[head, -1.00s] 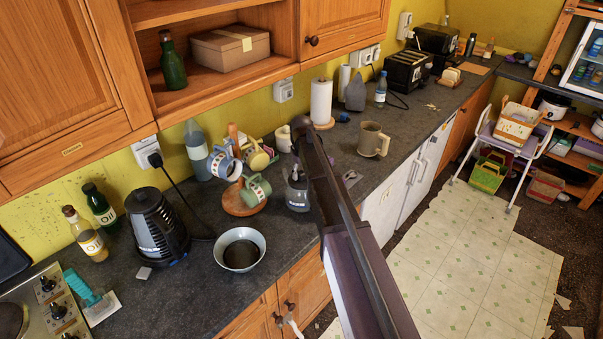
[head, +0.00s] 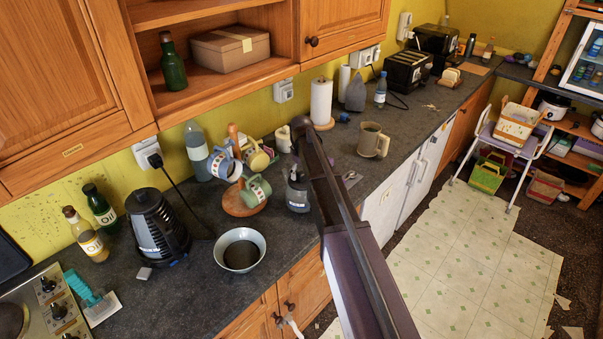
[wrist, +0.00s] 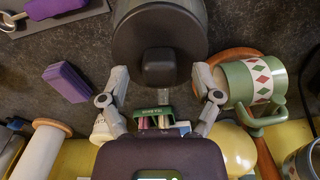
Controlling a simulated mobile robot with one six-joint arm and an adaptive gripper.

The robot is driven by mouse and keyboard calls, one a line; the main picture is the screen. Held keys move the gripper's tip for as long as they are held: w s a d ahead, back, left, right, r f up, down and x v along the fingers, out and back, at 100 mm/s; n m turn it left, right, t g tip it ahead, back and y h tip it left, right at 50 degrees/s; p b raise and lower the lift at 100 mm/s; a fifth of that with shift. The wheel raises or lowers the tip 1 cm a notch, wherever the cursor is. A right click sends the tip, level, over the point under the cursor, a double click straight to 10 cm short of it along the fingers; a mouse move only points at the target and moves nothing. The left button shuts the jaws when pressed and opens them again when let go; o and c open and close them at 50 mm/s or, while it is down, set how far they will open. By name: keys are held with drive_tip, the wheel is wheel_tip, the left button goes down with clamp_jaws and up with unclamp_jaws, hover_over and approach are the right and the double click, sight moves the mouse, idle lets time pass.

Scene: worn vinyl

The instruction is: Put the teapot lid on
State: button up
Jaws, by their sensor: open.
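In the wrist view a large dark round piece with a blocky knob (wrist: 158,60) fills the top middle and looks like the teapot lid. I cannot tell whether a teapot is under it. My gripper (wrist: 160,78) is open, its two grey fingers apart on either side, with the knob between and just beyond the tips. Nothing is held.
A mug tree (head: 240,203) with several mugs stands left of my arm, near a bowl (head: 240,250). A green-rimmed box of packets (wrist: 155,118) and a purple block (wrist: 67,83) are close by. A paper towel roll (head: 321,102) and beige mug (head: 373,141) stand farther along.

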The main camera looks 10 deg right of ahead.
drive_tip(key=shift+r+p, duration=2.05)
drive_tip(key=shift+r, duration=0.05)
idle(1.3)
drive_tip(key=s+f+m+b, duration=0.3)
drive_tip(key=s+f+b, duration=0.1)
drive_tip(key=s, duration=1)
drive_tip(key=s+d+f+m+b, duration=0.1)
drive_tip(key=s+f+m+b, duration=0.1)
drive_tip(key=s, duration=1.3)
drive_tip(key=shift+f+m+b, duration=0.4)
drive_tip(key=shift+f+b, duration=0.45)
drive_tip(key=shift+b, duration=0.05)
drive_tip(key=shift+d, duration=0.1)
